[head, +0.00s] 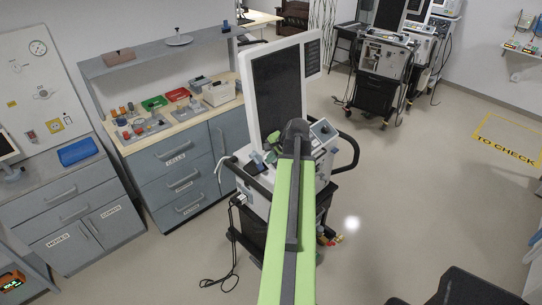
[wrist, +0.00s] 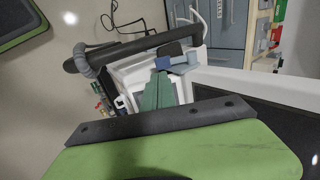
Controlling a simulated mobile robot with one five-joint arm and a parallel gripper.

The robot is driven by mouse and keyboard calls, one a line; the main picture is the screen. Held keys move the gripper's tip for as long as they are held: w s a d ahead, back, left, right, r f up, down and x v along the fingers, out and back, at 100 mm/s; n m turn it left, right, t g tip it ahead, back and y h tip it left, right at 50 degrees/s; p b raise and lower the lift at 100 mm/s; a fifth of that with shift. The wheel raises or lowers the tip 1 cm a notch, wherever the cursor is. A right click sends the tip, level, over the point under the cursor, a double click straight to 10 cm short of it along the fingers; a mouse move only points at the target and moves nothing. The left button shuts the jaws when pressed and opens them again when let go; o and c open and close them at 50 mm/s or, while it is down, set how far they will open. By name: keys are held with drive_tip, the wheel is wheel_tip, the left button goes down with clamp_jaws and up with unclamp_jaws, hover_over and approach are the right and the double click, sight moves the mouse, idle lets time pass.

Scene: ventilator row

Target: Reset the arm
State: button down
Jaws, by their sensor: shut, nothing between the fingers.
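My green arm reaches out over the ventilator (head: 277,82), a white cart with a large dark screen. In the head view my gripper (head: 272,141) is partly hidden by the dark wrist, over the ventilator's top deck. In the wrist view my gripper (wrist: 161,76) shows as green fingers, shut and empty. A small blue block (wrist: 181,65) with a dark piece beside it lies just beyond the fingertips. I cannot tell whether the fingers touch it.
The ventilator's dark handle (head: 347,152) sticks out to the right. The screen stands close behind my wrist. Grey drawer cabinets (head: 165,160) with bins on top stand to the left. More ventilators (head: 384,70) stand at the back right. The floor (head: 410,190) on the right is mostly clear.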

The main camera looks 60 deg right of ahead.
drive_tip(key=p+v, duration=0.5)
drive_tip(key=v, duration=0.3)
drive_tip(key=shift+s, duration=0.15)
drive_tip(key=w+a+f+n+y+b, duration=0.1)
drive_tip(key=w+a+f+n+b, duration=0.25)
drive_tip(key=w+a, duration=0.75)
drive_tip(key=w+a+f+n+y+b, duration=0.2)
drive_tip(key=w+a+f+n+b, duration=0.15)
drive_tip(key=w+a, duration=0.8)
drive_tip(key=w+a+f+n+g+b, duration=0.1)
drive_tip(key=a+f+n+b, duration=0.15)
drive_tip(key=a, duration=0.85)
drive_tip(key=w+a+f+n+g+b, duration=0.15)
drive_tip(key=a+f, duration=0.25)
drive_tip(key=a, duration=0.7)
drive_tip(key=s+a+f+n+g+b, duration=0.1)
drive_tip(key=s+a+f+n+b, duration=0.15)
drive_tip(key=a, duration=0.35)
drive_tip(key=s+a+f+n+g+b, duration=0.1)
drive_tip(key=s+a+f+n, duration=0.1)
drive_tip(key=a+n, duration=0.3)
drive_tip(key=shift+n+g+h, duration=0.85)
drive_tip(key=shift+h, duration=0.05)
drive_tip(key=s+d, duration=0.2)
drive_tip(key=s, duration=0.1)
drive_tip(key=shift+s+d+r+p, duration=0.15)
drive_tip(key=shift+d+r+p, duration=0.15)
drive_tip(key=shift+d+p, duration=0.1)
